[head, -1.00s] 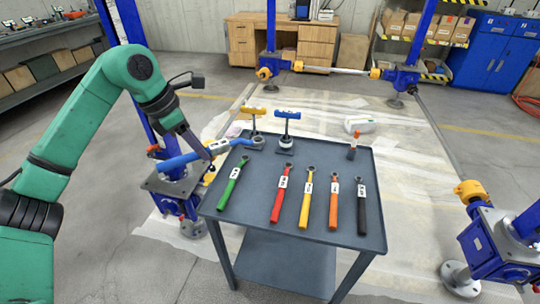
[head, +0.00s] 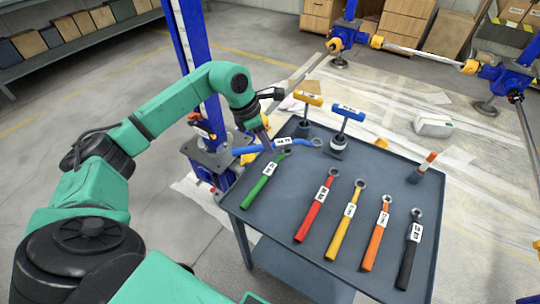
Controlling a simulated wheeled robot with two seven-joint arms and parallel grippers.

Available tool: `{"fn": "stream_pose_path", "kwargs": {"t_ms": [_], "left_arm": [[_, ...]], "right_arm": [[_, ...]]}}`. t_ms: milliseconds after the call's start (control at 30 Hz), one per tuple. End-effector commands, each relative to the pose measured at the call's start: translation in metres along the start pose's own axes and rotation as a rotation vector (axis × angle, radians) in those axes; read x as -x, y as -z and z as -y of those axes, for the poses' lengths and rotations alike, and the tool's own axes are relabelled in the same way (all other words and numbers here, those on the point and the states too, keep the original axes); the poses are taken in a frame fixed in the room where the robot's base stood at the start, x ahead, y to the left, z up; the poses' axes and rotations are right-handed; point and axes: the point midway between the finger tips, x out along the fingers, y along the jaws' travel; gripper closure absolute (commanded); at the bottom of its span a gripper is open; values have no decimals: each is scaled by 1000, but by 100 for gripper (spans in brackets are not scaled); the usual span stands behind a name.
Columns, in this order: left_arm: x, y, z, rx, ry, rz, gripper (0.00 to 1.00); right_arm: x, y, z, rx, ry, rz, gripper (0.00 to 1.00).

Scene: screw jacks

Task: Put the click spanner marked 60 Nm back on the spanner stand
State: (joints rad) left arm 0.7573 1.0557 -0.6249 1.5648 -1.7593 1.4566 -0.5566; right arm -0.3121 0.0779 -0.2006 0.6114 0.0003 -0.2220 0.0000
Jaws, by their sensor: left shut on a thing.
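My left gripper (head: 268,145) is shut on a blue spanner (head: 247,149) with a white label and a ring head. It holds the spanner roughly level at the far left edge of a grey trolley top (head: 285,225); I cannot tell whether it touches the top. Green (head: 262,184), red (head: 315,212), yellow (head: 342,226), orange (head: 375,241) and black (head: 407,258) spanners lie in a row on the trolley, each with a white label. The label markings are too small to read, so I cannot tell which is 60 Nm. No separate spanner stand is clear. My right gripper is out of view.
A yellow T-handle tool (head: 308,98) and a blue T-handle tool (head: 347,112) stand at the trolley's back. A blue screw jack (head: 208,155) is close to the trolley's left side.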

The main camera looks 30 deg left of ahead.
Motion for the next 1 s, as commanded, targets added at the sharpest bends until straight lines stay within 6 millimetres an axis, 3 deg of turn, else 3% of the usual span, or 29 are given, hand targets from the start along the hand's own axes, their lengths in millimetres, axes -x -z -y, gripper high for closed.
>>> {"fn": "stream_pose_path", "kwargs": {"t_ms": [167,367,733,767,833,1000], "left_arm": [[-24,8,0,0,1,3,100],[-57,20,0,0,1,3,100],[-64,23,0,-1,-1,5,100],[-65,24,0,-1,0,2,67],[-64,23,0,-1,0,2,40],[-64,23,0,-1,0,2,40]], "right_arm": [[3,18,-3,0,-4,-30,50],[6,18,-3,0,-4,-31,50],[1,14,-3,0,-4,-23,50],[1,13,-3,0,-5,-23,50],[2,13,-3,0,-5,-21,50],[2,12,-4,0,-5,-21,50]]}}
